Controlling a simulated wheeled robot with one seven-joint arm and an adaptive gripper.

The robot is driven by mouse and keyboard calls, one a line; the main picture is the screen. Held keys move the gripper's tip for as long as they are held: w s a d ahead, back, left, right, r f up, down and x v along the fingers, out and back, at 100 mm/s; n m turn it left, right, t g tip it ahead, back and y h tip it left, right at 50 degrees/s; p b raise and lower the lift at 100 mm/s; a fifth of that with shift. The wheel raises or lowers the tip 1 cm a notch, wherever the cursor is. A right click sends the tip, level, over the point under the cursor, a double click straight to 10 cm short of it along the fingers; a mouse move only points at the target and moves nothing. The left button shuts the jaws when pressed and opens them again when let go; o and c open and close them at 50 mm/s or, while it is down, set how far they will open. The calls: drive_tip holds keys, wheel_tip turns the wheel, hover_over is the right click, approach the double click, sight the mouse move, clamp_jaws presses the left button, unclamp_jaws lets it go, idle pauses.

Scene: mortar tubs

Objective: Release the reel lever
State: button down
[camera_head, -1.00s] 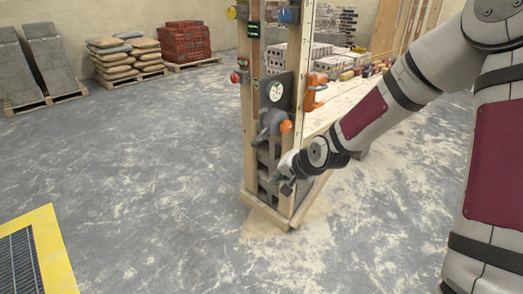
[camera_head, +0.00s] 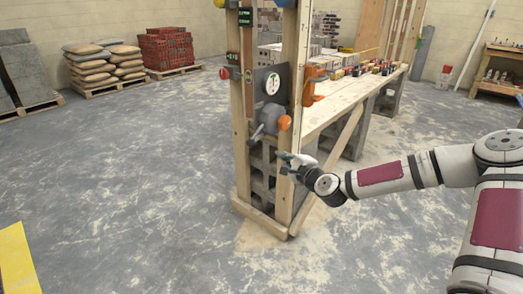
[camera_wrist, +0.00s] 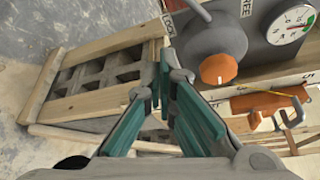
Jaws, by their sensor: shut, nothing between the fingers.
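The grey reel (camera_head: 266,117) with its lever is mounted on the wooden post frame, below a round dial gauge (camera_head: 272,84). In the wrist view the orange knob (camera_wrist: 219,69) and the grey reel body (camera_wrist: 212,38) are at upper right. Next to the reel are a label that seems to read LOCK (camera_wrist: 168,20) and one reading FREE (camera_wrist: 246,7). My gripper (camera_head: 284,159) is shut and empty, below the knob and apart from it. Its teal fingers (camera_wrist: 163,84) lie left of and below the knob in the wrist view.
A wooden bench (camera_head: 345,96) with bricks runs back to the right. Concrete blocks (camera_head: 262,172) stand in the frame's base.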

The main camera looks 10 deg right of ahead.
idle(0.3)
drive_tip(key=b+x, duration=0.3)
drive_tip(key=x, duration=0.7)
drive_tip(key=shift+s+a+r, duration=0.25)
drive_tip(key=shift+s+a, duration=0.1)
drive_tip(key=shift+a, duration=0.2)
drive_tip(key=shift+s+a+r, duration=0.3)
drive_tip(key=shift+a, duration=0.25)
drive_tip(key=shift+s+a+r, duration=0.25)
drive_tip(key=shift+s+a, duration=0.1)
drive_tip(key=shift+a, duration=0.2)
drive_tip(key=shift+r, duration=0.1)
drive_tip(key=shift+s+a+r+m+p, duration=0.1)
drive_tip(key=shift+a+m+p, duration=0.05)
drive_tip(key=shift+m+p, duration=0.2)
